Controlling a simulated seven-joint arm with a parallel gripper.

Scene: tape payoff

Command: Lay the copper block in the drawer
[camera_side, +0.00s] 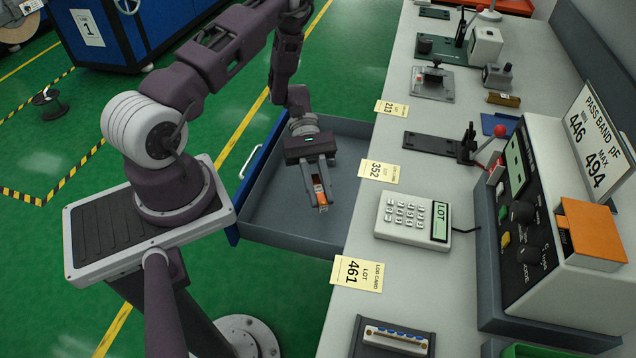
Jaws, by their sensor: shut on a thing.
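My gripper (319,188) points down over the open drawer (275,216), which is pulled out from the bench's left side. Its fingers are shut on a small copper block (319,191), whose orange-brown face shows between them. The block is over the inside of the drawer. I cannot tell from this view whether it touches the drawer floor or hangs above it. The drawer has grey walls, a blue front and a white handle, and the part of its floor that shows is bare.
The bench top (345,317) runs along the drawer's right side. On it are yellow lot cards (380,171), a white keypad (412,217) and a test instrument (535,215) with an orange lid. Several fixtures stand farther back. Green floor lies left of the drawer.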

